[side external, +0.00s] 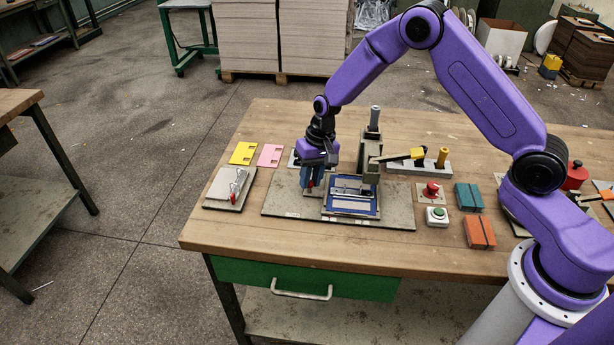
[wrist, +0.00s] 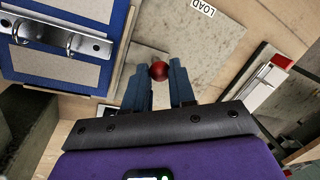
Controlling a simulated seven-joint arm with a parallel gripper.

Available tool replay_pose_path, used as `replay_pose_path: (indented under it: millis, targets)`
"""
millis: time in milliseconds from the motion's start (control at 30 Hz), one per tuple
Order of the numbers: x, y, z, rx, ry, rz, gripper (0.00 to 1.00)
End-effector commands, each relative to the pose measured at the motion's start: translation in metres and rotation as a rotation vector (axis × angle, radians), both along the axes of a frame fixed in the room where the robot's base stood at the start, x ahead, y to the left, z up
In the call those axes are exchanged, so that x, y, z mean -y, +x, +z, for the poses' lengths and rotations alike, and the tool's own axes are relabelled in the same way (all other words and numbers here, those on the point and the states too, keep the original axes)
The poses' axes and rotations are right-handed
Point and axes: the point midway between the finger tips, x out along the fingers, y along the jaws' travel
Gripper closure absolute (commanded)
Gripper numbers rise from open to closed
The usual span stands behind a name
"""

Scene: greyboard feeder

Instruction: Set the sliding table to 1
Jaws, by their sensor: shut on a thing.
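The sliding table carries a blue-edged plate (side external: 350,211) with a metal clip, in front of the grey press column (side external: 370,155). The plate also shows at upper left in the wrist view (wrist: 66,88). A red knob (wrist: 159,71) is beside it, on a grey surface. My gripper (side external: 312,184) is low over the left part of the grey base (side external: 278,200). In the wrist view my gripper (wrist: 158,76) has its blue fingers on either side of the knob, shut on it. The base's position labels are too small to read in the side view.
A grey board with a clip (side external: 222,198) lies left, near yellow (side external: 243,150) and pink (side external: 270,152) cards. A lever with a yellow handle (side external: 416,153) juts right from the press. A red button (side external: 431,189) and green button (side external: 437,213) stand to the right. A LOAD label (wrist: 203,6) shows.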

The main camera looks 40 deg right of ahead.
Motion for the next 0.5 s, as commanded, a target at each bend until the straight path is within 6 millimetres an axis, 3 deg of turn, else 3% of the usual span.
replay_pose_path:
  millis: [67,100,167,500]
  targets:
    - [0.0001,0.001,0.0005,0.003,0.0,-0.002,1.0]
    - [0.0001,0.001,0.0005,0.003,0.0,-0.002,0.72]
    - [0.0,0.001,0.0005,0.003,0.0,-0.002,0.53]
    - [-0.0001,0.0008,0.0017,0.002,0.001,0.0,0.5]
